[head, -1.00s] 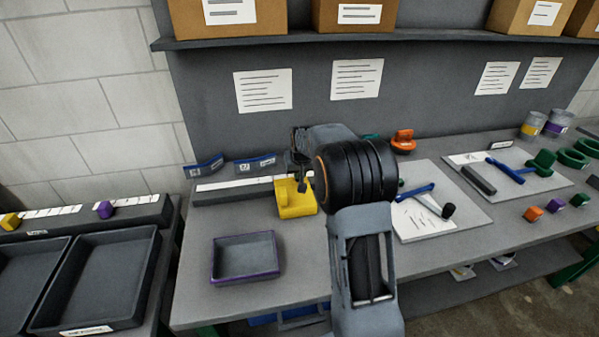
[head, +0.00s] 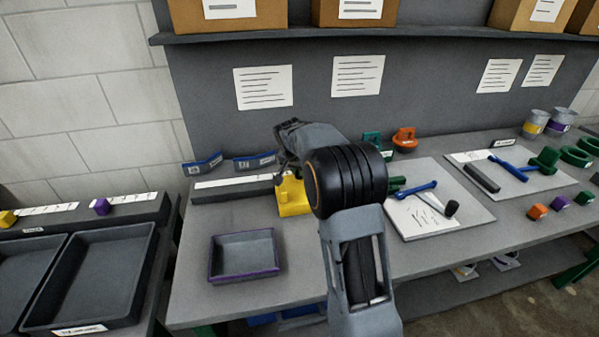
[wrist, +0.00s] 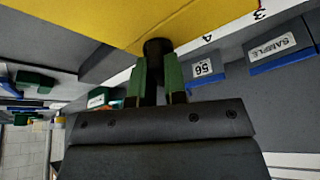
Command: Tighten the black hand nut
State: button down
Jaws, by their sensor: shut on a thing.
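The yellow block (head: 294,203) stands on the bench below and beside my gripper (head: 279,178) in the head view. The wrist view shows its yellow face (wrist: 150,18) close up at the top. The black hand nut (wrist: 157,47) shows against the lower edge of that face. My gripper (wrist: 158,75) has its two green-padded fingers shut on the nut, one on each side. Part of the nut is hidden between the fingers. In the head view the nut cannot be made out.
A purple-rimmed tray (head: 245,274) sits in front of the block. Behind are a dark rail with a white strip (head: 232,182) and blue-edged label holders (head: 255,162). A board with a blue tool (head: 417,189) lies to the right. A shelf (head: 350,33) overhangs the back.

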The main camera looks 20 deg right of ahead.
jog(key=m+g, duration=0.1)
jog(key=m, duration=0.1)
jog(key=m+h, duration=0.1)
jog(key=m, duration=0.2)
jog(key=shift+w+a+m+g+b, duration=0.1)
jog(key=shift+w+m+g+b, duration=0.05)
jog(key=shift+m+g+b, duration=0.2)
jog(key=m+g+p, duration=0.1)
jog(key=m+g, duration=0.1)
jog(key=m, duration=0.3)
jog(key=shift+m, duration=0.25)
jog(key=shift+g+p, duration=0.25)
jog(key=shift+p, duration=0.05)
jog(key=c, duration=1.2)
grip_release()
jog(key=shift+o, duration=0.2)
jog(key=p+v, duration=0.2)
jog(key=v, duration=1.1)
jog(key=shift+a+r, duration=0.3)
jog(key=shift+a, duration=0.05)
